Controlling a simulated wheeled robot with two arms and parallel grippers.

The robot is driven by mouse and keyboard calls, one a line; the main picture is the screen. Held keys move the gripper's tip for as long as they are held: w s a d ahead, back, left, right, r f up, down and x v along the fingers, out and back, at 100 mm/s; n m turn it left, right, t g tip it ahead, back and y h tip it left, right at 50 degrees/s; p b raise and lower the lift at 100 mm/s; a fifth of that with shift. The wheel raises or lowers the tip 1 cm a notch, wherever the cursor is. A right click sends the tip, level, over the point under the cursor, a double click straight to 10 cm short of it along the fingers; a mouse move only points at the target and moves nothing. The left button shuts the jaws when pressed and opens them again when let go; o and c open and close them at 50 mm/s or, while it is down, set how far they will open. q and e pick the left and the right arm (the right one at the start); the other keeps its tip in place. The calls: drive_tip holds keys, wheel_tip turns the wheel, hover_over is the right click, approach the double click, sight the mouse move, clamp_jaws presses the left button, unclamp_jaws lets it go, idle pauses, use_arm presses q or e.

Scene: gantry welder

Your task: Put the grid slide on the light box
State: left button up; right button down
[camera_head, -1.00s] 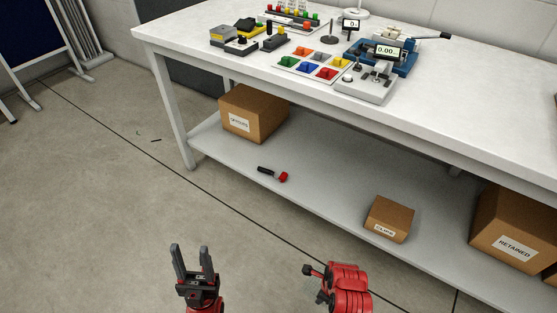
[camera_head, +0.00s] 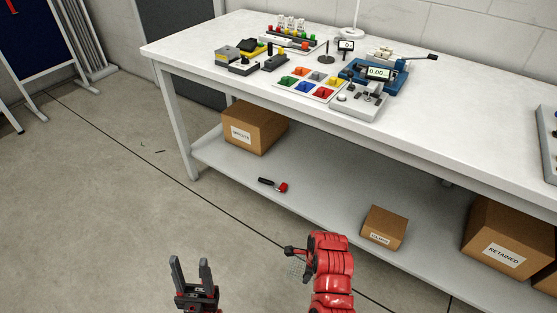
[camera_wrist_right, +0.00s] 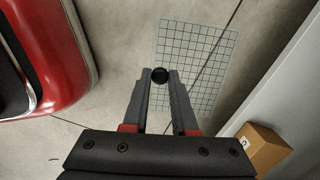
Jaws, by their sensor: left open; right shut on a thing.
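The grid slide (camera_wrist_right: 197,62) is a clear sheet with dark grid lines and a round black knob (camera_wrist_right: 159,75). My right gripper (camera_wrist_right: 160,84) is shut on the knob, with the sheet beyond its fingertips. In the head view the slide (camera_head: 297,268) shows faintly beside my red right arm, over the floor in front of the bench. My left gripper (camera_head: 192,265) is open and empty, at the lower left of the head view. I cannot identify a light box for certain in these views.
The white bench (camera_head: 440,130) carries a tray of coloured compartments (camera_head: 309,84), a blue device with a display (camera_head: 377,74) and a grey device (camera_head: 355,99). A grey-framed item (camera_head: 548,140) is cut off at the right edge. Cardboard boxes (camera_head: 254,127) stand on the lower shelf (camera_head: 320,205).

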drive_tip(key=w+a+r+n+p, duration=0.1)
drive_tip(key=w+r+n+p, duration=0.3)
drive_tip(key=r, duration=0.6)
drive_tip(key=w+r+n+g+p, duration=0.1)
drive_tip(key=w+r+n+p, duration=0.3)
drive_tip(key=r, duration=0.5)
drive_tip(key=w+a+r+n+p, duration=0.1)
drive_tip(key=w+r+n+p, duration=0.3)
drive_tip(key=r, duration=0.6)
drive_tip(key=s+d+r+n+h+p, duration=0.1)
drive_tip(key=s+d+r+n+p, duration=0.1)
drive_tip(key=d+r+n+p, duration=0.4)
drive_tip(key=d+r+n, duration=0.3)
drive_tip(key=r, duration=0.4)
drive_tip(key=shift+s+d+g, duration=0.2)
drive_tip(key=shift+d+g, duration=0.2)
drive_tip(key=shift+w+a, duration=0.1)
